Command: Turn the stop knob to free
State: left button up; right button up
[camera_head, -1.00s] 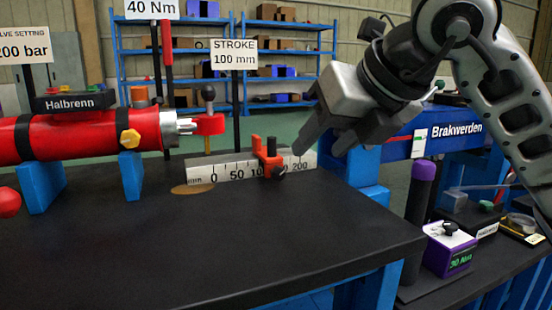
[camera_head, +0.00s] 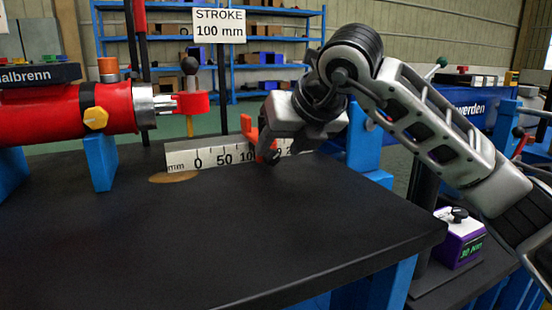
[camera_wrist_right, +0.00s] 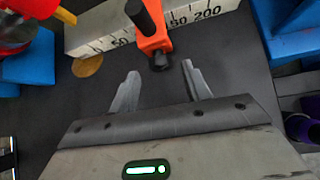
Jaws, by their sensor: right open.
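The orange stop (camera_head: 249,130) sits on the white stroke scale (camera_head: 184,160) near the 100 mark, partly hidden by my right gripper. In the right wrist view the orange stop (camera_wrist_right: 153,36) has a black upright grip and a small dark knob (camera_wrist_right: 160,62) at its near end. My right gripper (camera_wrist_right: 160,69) is open; its two fingertips stand to either side of the knob, with gaps on both sides. In the head view the right gripper (camera_head: 270,148) is at the stop, above the table. My left gripper is not in view.
A red cylinder (camera_head: 50,115) lies on blue supports at the left, its rod end pointing to the scale. The black table top (camera_head: 240,225) is clear in front. A blue post (camera_head: 365,135) stands right of the scale. A purple box (camera_head: 458,240) is lower right.

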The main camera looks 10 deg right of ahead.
aim_at(270, 157)
jog(key=shift+x, duration=1.1)
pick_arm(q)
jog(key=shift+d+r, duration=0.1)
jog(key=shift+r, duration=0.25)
pick_arm(e)
jog(key=shift+w+a+f, duration=0.1)
jog(key=shift+w+f, duration=0.15)
jog(key=c, duration=1)
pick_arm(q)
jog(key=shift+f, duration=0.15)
